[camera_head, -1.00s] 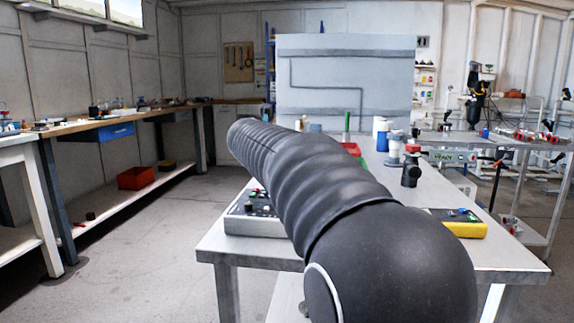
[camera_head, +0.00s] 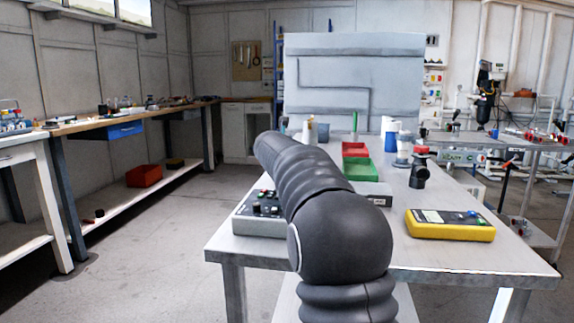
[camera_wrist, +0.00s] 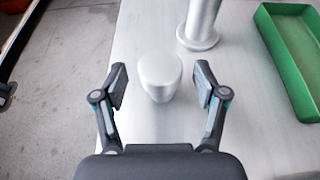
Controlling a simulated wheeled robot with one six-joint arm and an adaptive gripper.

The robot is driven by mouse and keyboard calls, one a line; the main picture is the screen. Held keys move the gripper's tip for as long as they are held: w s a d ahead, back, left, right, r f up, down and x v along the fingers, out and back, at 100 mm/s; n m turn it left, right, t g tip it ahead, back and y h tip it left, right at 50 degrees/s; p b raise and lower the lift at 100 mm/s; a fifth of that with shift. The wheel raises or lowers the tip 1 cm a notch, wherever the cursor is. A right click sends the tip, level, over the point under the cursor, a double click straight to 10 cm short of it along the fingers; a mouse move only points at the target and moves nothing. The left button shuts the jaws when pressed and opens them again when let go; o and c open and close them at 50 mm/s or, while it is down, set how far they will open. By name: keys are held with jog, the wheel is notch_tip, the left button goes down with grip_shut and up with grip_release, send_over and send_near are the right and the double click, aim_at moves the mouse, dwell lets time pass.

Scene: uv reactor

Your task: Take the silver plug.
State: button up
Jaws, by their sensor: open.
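A silver plug (camera_wrist: 160,68) with a broad rounded top stands on the pale metal table in the wrist view. My gripper (camera_wrist: 160,82) is open, with one finger to the left of the plug and one to the right. A gap shows between the plug and each finger. In the head view my black arm reaches over the table and hides the gripper. I cannot pick out the plug there with certainty.
A silver post with a round flange (camera_wrist: 198,38) stands just beyond the plug to the right. A green tray (camera_wrist: 270,50) lies further right. The table's left edge is close. The head view shows a yellow meter (camera_head: 450,231) and a control box (camera_head: 258,222).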

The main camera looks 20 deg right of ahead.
jog(key=shift+x, duration=0.8)
jog(key=shift+c, duration=0.3)
jog(key=c, duration=1.2)
